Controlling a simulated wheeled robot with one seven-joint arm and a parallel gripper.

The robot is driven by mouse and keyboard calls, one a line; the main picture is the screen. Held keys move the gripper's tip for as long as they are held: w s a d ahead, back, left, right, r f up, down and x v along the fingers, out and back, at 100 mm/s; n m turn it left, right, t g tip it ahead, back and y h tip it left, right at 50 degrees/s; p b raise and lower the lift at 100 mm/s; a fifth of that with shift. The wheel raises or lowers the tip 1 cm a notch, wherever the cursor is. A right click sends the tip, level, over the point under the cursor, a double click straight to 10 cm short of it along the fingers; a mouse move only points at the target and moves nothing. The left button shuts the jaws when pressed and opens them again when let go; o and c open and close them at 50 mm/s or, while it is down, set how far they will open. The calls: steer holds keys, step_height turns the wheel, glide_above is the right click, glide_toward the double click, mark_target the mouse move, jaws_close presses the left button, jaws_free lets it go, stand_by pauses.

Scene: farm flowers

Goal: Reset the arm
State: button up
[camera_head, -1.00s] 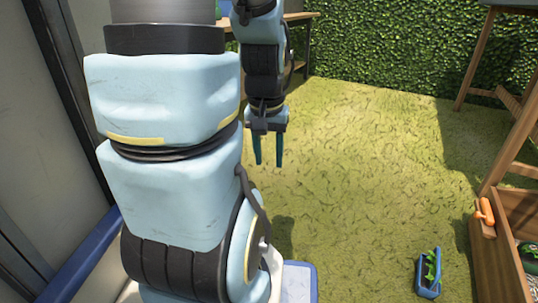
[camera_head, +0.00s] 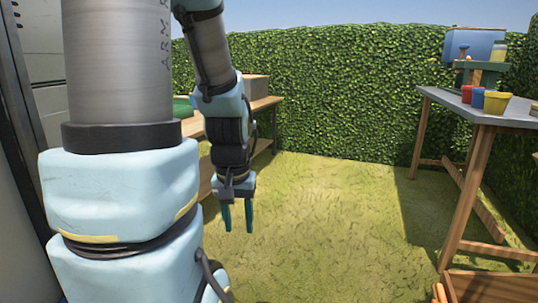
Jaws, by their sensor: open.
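My gripper (camera_head: 237,217) hangs from my arm left of the middle of the picture, its two teal fingers pointing down. The fingers are apart, with nothing between them. The gripper is over the grass in this view and touches nothing that I can see. My upper arm and its pale blue joints fill much of the left side and hide part of what is behind them.
A wooden bench (camera_head: 262,105) with a box (camera_head: 257,88) stands behind my arm. At right is a grey-topped table (camera_head: 452,102) with red, blue and yellow pots (camera_head: 496,103). A wooden crate (camera_head: 490,285) is at lower right. Grass (camera_head: 320,215) between is clear; a hedge (camera_head: 340,100) closes the back.

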step_height(320, 180, up, 30)
steer(key=p, duration=2.8)
steer(key=shift+r, duration=0.2)
steer(key=shift+f, duration=0.1)
